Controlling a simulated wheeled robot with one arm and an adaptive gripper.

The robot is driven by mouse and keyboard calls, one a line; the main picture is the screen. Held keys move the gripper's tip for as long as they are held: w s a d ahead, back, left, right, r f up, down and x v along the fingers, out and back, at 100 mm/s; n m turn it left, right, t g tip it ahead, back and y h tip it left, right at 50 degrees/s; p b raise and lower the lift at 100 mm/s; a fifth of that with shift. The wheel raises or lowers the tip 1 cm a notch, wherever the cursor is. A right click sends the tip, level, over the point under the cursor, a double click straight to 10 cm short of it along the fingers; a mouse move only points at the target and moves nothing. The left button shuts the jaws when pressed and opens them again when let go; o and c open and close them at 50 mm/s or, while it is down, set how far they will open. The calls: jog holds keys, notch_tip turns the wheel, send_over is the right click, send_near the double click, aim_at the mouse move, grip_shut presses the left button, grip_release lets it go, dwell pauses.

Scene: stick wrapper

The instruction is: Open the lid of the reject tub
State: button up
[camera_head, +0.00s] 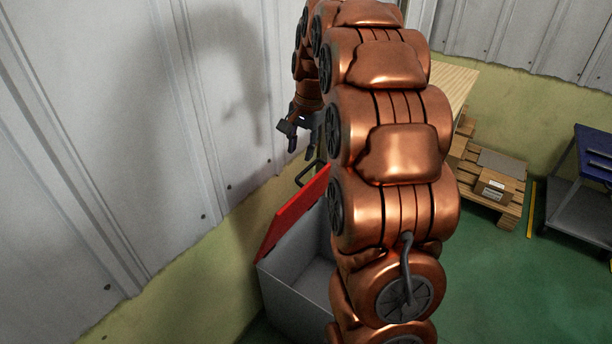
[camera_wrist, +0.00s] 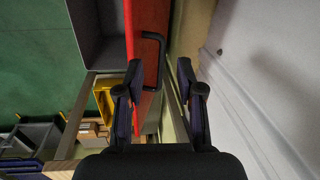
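The reject tub (camera_head: 291,296) is an open grey box standing by the wall; my arm hides its right side. Its red lid (camera_head: 292,213) is raised and tilted up along the tub's wall side, with a dark loop handle (camera_head: 309,172) near its upper edge. My gripper (camera_head: 298,143) is above the lid and handle, apart from them. In the wrist view, my gripper's two fingers (camera_wrist: 160,75) are spread with nothing held. The handle (camera_wrist: 158,38) appears ahead of and partly between them, beside the red lid (camera_wrist: 131,30). The grey tub (camera_wrist: 92,40) is at upper left.
The pale wall (camera_head: 120,150) is close beside my gripper. A wooden pallet (camera_head: 508,208) bears a cardboard box (camera_head: 493,188). A blue-topped cart (camera_head: 585,190) stands at far right. The green floor (camera_head: 500,290) is clear at lower right. A yellow object (camera_wrist: 103,98) shows in the wrist view.

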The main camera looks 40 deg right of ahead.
jog(key=m+b, duration=0.1)
send_near(306, 171)
jog(key=shift+w+a+f, duration=0.15)
jog(key=shift+w+f, duration=0.1)
jog(key=shift+f, duration=1.05)
jog(key=shift+w+a+f, duration=0.1)
jog(key=shift+w+f, duration=0.1)
jog(key=shift+f, duration=1.15)
jog(key=shift+w+a+f, duration=0.15)
jog(key=shift+w+f, duration=0.1)
jog(key=shift+f, duration=1.05)
jog(key=shift+c, duration=0.2)
grip_shut()
jog(key=shift+s+m, duration=0.1)
jog(key=shift+m, duration=0.2)
